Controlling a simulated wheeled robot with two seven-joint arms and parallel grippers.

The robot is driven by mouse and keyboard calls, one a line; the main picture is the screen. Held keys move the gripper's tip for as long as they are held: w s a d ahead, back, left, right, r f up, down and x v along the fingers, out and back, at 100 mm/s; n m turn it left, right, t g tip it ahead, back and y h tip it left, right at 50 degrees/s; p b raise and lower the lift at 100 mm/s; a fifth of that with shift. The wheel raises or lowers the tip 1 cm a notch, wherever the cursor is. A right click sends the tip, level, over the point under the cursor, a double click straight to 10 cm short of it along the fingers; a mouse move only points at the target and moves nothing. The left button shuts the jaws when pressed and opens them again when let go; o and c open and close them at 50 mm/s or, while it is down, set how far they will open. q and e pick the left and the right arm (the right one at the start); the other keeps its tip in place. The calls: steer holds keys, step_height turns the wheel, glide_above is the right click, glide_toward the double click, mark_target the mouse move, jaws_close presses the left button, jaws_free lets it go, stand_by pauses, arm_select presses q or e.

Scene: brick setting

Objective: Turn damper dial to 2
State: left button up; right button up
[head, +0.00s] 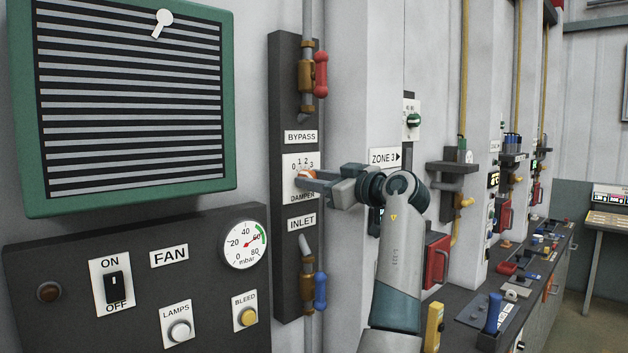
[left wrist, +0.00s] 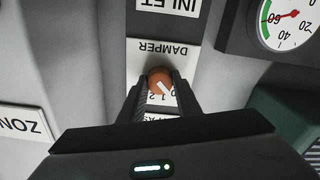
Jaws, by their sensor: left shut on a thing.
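The damper dial (head: 308,173) is a small orange-brown knob on a white plate (head: 289,161) labelled DAMPER, with a scale of 0 to 3 above it. My left gripper (head: 303,178) is shut on the dial, its fingers reaching in from the right. In the left wrist view the plate is upside down, and the dial (left wrist: 158,77) sits between my fingertips (left wrist: 158,88). A white pointer line on its face slants to the picture's lower right, toward the numbers. Which number it points at I cannot tell; fingers hide part of the scale. My right gripper is not in view.
A red-handled bypass valve (head: 320,74) is above the dial and a blue-handled inlet valve (head: 320,290) below, on the same dark panel. A fan panel (head: 210,300) with switch, buttons and gauge (head: 245,245) stands left. A ZONE 3 sign (head: 384,158) is behind my arm.

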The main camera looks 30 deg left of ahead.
arm_select(q)
steer(key=shift+m, duration=0.4)
steer(key=m+b, duration=0.1)
steer(key=m, duration=0.7)
steer(key=shift+r, duration=0.2)
steer(key=shift+m, duration=1.5)
steer(key=o, duration=1.1)
steer(key=shift+w+f, duration=0.1)
steer(key=shift+c, duration=0.2)
steer(key=shift+d, duration=0.1)
